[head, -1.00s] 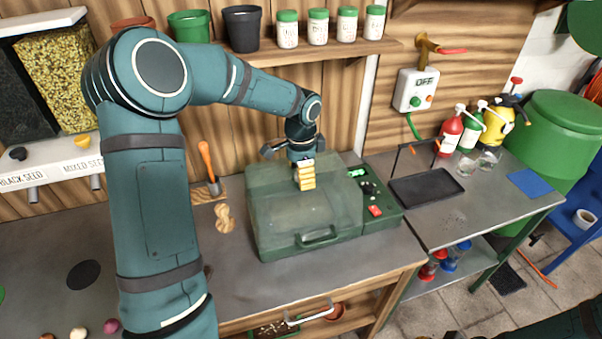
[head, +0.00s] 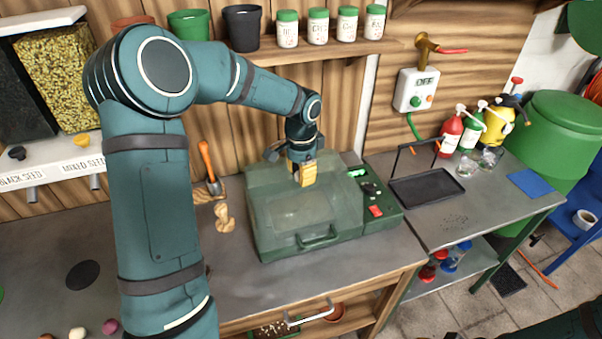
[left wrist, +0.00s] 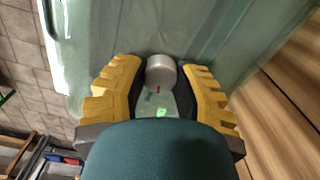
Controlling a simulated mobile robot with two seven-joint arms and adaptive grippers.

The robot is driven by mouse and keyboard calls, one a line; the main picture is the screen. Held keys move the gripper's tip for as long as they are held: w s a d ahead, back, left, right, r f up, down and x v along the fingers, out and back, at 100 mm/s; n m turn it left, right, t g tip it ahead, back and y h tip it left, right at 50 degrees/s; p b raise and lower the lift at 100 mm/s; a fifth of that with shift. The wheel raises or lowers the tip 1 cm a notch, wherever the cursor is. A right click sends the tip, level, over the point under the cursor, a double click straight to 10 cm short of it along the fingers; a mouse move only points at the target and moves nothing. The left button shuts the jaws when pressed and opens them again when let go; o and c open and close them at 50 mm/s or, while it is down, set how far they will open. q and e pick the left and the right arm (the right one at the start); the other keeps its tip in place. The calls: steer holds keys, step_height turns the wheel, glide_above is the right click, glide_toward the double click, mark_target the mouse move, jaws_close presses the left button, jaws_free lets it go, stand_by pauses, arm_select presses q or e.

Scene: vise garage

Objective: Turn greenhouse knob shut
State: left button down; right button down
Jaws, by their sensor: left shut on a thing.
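The greenhouse is a green box with a translucent lid (head: 318,236) and a front handle, standing closed on the grey bench. My left gripper (head: 304,180) reaches down to its back part, with its yellow fingers pointing down. In the left wrist view, a pale grey round knob (left wrist: 161,72) with a small red mark sits between the two fingers of the left gripper (left wrist: 160,85), which is shut on it. A green glow shows just below the knob in that view. Of my right arm, only dark parts show at the bottom right edge of the head view; its fingers cannot be made out.
A side panel with a red button (head: 375,211) is at the greenhouse's right. A wooden-looking figure (head: 224,217) and an orange-handled trowel (head: 208,165) are to its left. A black tray (head: 427,188) and spray bottles (head: 451,128) stand on the right table. A shelf with pots and jars is above.

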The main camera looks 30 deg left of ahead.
arm_select(q)
steer(key=n, duration=0.8)
steer(key=shift+b, duration=0.3)
steer(key=n, duration=0.3)
steer(key=shift+n, duration=0.4)
steer(key=shift+n+p, duration=0.4)
steer(key=shift+n, duration=1.5)
steer(key=c, duration=0.6)
jaws_free()
